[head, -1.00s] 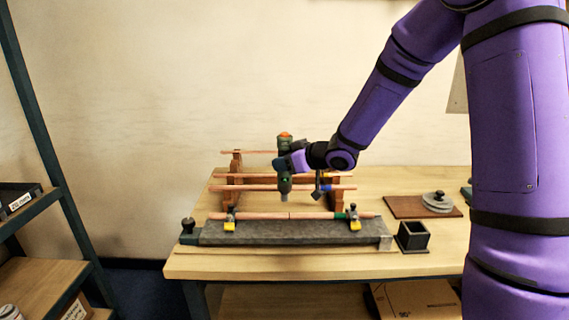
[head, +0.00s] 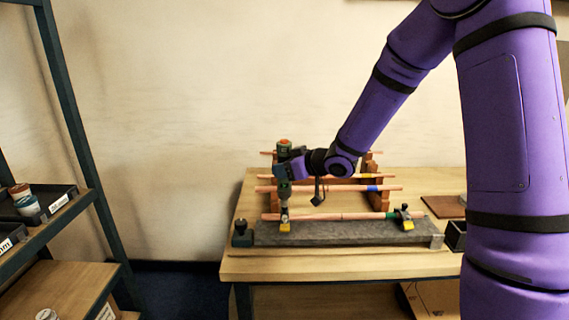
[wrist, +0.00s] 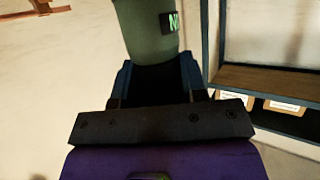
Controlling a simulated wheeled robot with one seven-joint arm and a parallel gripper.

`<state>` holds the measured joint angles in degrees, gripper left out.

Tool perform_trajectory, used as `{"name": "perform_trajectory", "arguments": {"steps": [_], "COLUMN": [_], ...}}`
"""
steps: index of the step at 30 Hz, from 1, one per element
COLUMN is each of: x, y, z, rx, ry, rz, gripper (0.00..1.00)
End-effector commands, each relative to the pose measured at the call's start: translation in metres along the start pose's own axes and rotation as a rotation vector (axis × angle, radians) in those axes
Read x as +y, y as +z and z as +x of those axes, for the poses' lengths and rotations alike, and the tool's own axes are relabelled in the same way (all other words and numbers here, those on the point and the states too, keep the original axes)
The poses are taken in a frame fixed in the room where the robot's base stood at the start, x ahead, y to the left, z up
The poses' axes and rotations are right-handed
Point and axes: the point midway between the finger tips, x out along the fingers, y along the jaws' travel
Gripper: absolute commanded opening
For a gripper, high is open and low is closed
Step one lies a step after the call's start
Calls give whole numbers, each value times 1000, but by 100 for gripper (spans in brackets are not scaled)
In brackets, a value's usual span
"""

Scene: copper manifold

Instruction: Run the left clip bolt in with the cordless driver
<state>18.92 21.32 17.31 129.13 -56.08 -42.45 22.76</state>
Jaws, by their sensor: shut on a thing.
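My gripper (head: 289,168) is shut on the green cordless driver (head: 284,181), which stands upright with an orange top and its nose down. The wrist view shows the driver's green body (wrist: 147,35) between the blue fingers. The left clip (head: 284,226), dark with a yellow base, sits on the grey slab at the copper pipe's left end. The driver's nose is directly above this clip in the head view; I cannot tell whether it touches the bolt. The bolt itself is too small to make out. The right clip (head: 406,221) is at the pipe's right end.
The copper pipe (head: 335,216) lies along the grey slab (head: 345,234) on the wooden bench (head: 330,263). Behind it, more pipes rest on brown wooden racks (head: 378,190). A dark open box (head: 456,236) stands right of the slab. Shelves with bins (head: 40,212) stand at the left.

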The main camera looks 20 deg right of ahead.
Motion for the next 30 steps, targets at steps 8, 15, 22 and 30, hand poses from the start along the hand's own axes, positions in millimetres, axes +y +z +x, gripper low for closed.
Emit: {"name": "perform_trajectory", "arguments": {"steps": [8, 15, 22, 30], "x": [0, 0, 0, 0], "y": [20, 30, 32, 32], "z": [8, 13, 14, 14], "rx": [1, 2, 2, 2], "ry": [0, 0, 0, 1], "rz": [1, 0, -1, -1], "gripper": [11, 11, 11, 11]}}
